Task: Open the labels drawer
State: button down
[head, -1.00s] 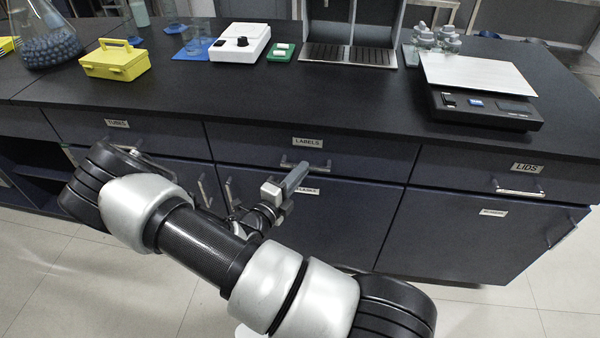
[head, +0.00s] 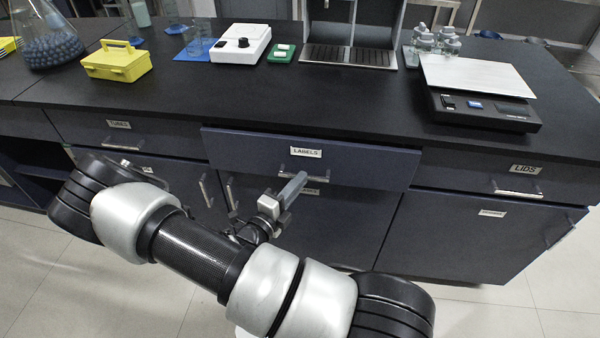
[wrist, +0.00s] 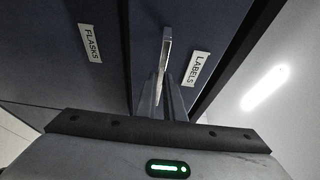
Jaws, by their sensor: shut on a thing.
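The labels drawer (head: 365,161) is in the middle of the counter front in the head view. Its front stands out a little from the fronts beside it. Its label (wrist: 197,68) shows in the wrist view beside the bar handle (wrist: 166,48). The handle also shows in the head view (head: 318,178).
The flasks cabinet front (head: 330,225) is below the drawer. The lids drawer (head: 510,182) at right and the tubes drawer (head: 120,138) at left look shut. A scale (head: 480,85), a yellow box (head: 117,62) and other lab items stand on the black counter.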

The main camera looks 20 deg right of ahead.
jog(key=s+a+p, duration=0.1)
jog(key=s+a, duration=0.7)
jog(key=s, duration=0.4)
jog(key=s+a+p, duration=0.1)
jog(key=s+a, duration=0.7)
jog(key=s, duration=0.3)
jog(key=shift+s+p, duration=0.35)
jog(key=shift+s, duration=0.05)
jog(key=c, duration=1.9)
grip_release()
jog(key=shift+o, duration=0.2)
jog(key=shift+a, duration=0.1)
jog(key=v, duration=1.7)
jog(key=shift+s, duration=0.1)
